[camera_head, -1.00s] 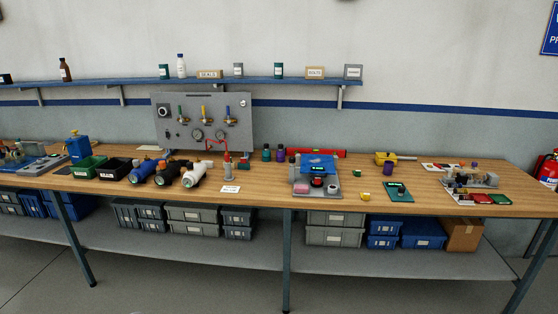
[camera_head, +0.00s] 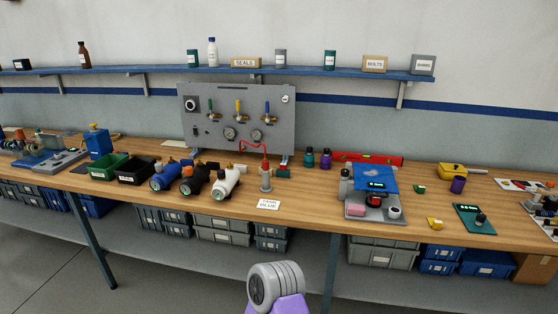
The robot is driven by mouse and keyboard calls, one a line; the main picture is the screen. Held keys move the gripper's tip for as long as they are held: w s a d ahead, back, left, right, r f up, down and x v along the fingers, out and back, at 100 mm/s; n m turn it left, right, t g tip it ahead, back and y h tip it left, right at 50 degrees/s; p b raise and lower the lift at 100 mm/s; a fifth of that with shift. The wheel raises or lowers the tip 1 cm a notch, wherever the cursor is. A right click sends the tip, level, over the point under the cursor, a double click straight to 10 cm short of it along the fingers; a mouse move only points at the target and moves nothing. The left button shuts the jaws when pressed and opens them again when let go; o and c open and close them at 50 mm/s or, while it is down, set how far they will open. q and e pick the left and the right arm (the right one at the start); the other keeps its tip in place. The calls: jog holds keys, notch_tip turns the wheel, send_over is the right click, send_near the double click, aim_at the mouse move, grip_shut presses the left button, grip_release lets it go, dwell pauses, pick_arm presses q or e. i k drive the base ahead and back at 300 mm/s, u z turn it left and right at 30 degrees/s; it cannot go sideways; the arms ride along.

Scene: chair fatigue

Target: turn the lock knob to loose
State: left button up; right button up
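No knob in the head view can be made out as the lock knob, and no lock or loose marking is readable. Small knob-like parts show on the grey panel (camera_head: 240,145), on the blue-topped device (camera_head: 376,178) at the right, and on the green board (camera_head: 470,212) further right. All the bench devices are some distance away.
The wooden workbench (camera_head: 300,211) spans the view. Black, blue and white cylinders (camera_head: 225,182) lie left of the middle. Green (camera_head: 106,167) and black bins (camera_head: 135,171) stand further left. A blue shelf (camera_head: 300,71) runs above. Grey floor lies in front.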

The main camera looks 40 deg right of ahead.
aim_at(344, 173)
jog(key=z, duration=0.1)
jog(key=i, duration=1.2)
jog(key=z, duration=0.55)
